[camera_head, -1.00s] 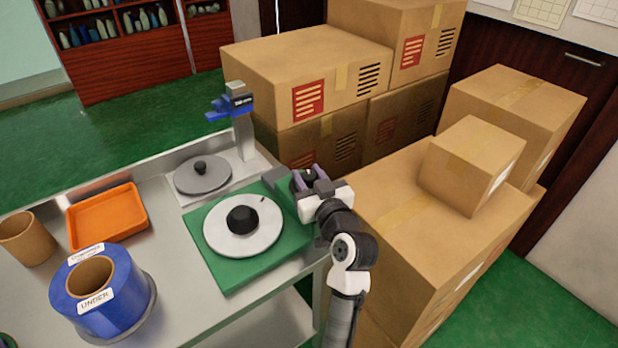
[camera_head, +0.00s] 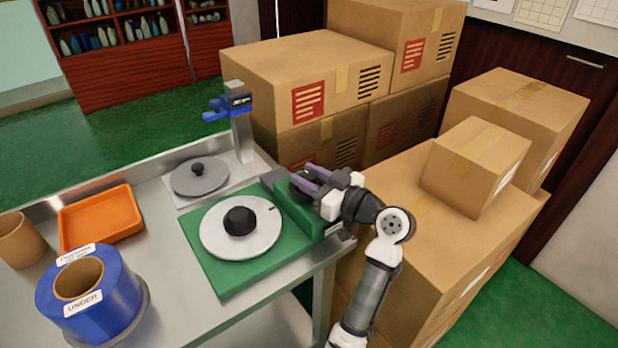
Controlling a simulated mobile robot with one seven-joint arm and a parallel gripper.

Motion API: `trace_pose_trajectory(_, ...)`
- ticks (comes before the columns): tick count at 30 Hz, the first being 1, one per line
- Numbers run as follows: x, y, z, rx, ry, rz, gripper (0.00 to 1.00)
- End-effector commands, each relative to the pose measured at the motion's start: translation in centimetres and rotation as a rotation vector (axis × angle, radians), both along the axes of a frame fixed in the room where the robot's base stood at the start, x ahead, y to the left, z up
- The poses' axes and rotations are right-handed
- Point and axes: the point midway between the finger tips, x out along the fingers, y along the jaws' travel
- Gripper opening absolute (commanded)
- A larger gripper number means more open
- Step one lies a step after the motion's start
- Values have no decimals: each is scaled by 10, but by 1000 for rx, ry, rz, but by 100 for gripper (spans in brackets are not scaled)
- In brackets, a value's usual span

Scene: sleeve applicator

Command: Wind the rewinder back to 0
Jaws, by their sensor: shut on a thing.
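The rewinder has a green base (camera_head: 215,272) on the metal bench, with a white disc (camera_head: 262,246) and a black hub (camera_head: 239,221) on it. A short dark mark shows near the disc's right rim. A raised green housing (camera_head: 292,207) stands along the base's right side. My gripper (camera_head: 303,184) is at the top of this housing, its purple-grey fingers pointing left. It is shut on a dark knob (camera_head: 299,190) there, mostly hidden by the fingers. No readable number shows on the rewinder.
A grey plate (camera_head: 200,179) with a blue-headed post (camera_head: 240,130) stands behind the rewinder. An orange tray (camera_head: 100,222), a cardboard core (camera_head: 20,240) and a blue roll (camera_head: 97,300) are at left. Stacked cartons (camera_head: 400,240) crowd the right and back.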

Motion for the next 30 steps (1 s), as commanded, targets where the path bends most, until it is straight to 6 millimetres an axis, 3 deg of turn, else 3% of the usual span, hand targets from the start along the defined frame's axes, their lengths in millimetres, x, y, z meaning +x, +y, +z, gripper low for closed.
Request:
trace_pose_trajectory(8,0,0,0,0,0,1,11)
trace_pose_trajectory(9,0,0,0,0,0,1,35)
trace_pose_trajectory(14,0,0,0,0,0,1,55)
trace_pose_trajectory(23,-1,-1,0,0,0,0,55)
trace_pose_trajectory(30,-22,-27,-2,-1,-1,-4,55)
